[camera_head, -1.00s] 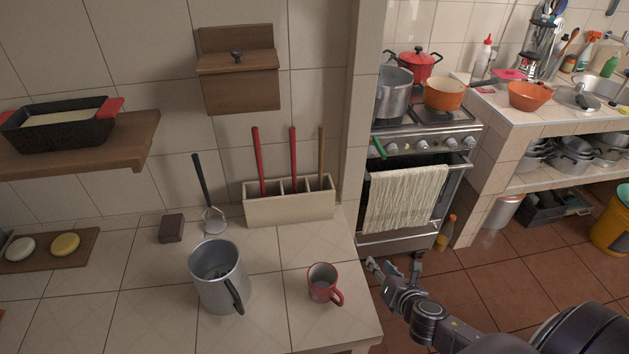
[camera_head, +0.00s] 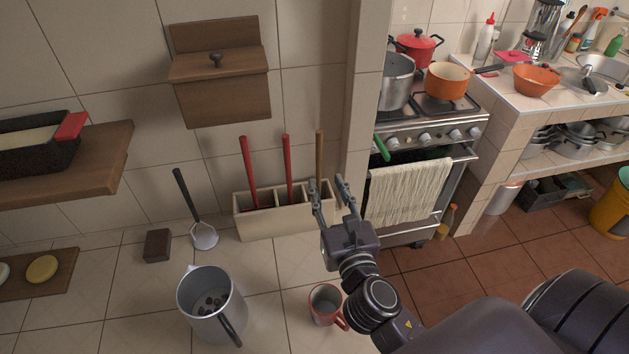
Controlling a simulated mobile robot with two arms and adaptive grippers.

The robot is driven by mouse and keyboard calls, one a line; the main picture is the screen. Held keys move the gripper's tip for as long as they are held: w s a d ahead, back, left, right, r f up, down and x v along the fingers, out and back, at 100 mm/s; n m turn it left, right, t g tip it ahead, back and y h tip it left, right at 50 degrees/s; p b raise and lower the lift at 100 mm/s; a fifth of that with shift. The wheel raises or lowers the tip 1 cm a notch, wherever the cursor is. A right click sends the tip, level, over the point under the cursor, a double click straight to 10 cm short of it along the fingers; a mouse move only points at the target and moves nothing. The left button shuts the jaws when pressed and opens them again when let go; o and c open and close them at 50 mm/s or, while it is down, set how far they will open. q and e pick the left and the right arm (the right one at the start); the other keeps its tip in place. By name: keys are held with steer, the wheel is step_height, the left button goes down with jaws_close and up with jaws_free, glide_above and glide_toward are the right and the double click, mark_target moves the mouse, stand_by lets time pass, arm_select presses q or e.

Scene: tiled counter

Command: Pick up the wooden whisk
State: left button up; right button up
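The wooden-handled utensil (camera_head: 320,155), which I take as the whisk, stands upright in the right slot of a cream holder (camera_head: 262,229) on the tiled counter. Only its brown handle shows; its lower end is hidden in the holder and behind my gripper. Two red-handled utensils (camera_head: 249,170) stand in the other slots. My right gripper (camera_head: 326,183) is open, its two fingers pointing up toward the handle's lower part. In the picture the left finger overlaps the handle; I cannot tell whether they touch. My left gripper is not in view.
A metal pitcher (camera_head: 213,303) and a red mug (camera_head: 326,304) stand in front of the holder, the mug close beside my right arm. A masher (camera_head: 195,210) leans on the wall at left. A wall box (camera_head: 218,85) hangs above. A wall edge is right of the holder.

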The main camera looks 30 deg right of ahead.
mark_target(320, 160)
steer(key=shift+w+d+r+h, duration=0.15)
steer(key=shift+w+r+h, duration=0.15)
steer(key=shift+w+r, duration=0.45)
steer(key=shift+w+d+r+p, duration=0.15)
steer(key=shift+w+r+p, duration=0.05)
steer(key=shift+w+p, duration=0.3)
steer(key=shift+w+d+r+p, duration=0.15)
steer(key=shift+w+p, duration=0.2)
steer(key=shift+w, duration=0.1)
steer(key=p+x, duration=0.1)
steer(key=x, duration=0.3)
steer(key=shift+a, duration=0.15)
steer(key=shift+w+f, duration=0.15)
steer(key=shift+w, duration=0.15)
steer(key=c, duration=0.8)
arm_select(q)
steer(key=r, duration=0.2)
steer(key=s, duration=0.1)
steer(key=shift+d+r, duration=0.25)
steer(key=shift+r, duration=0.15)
arm_select(e)
steer(key=shift+s, duration=0.1)
jaws_close()
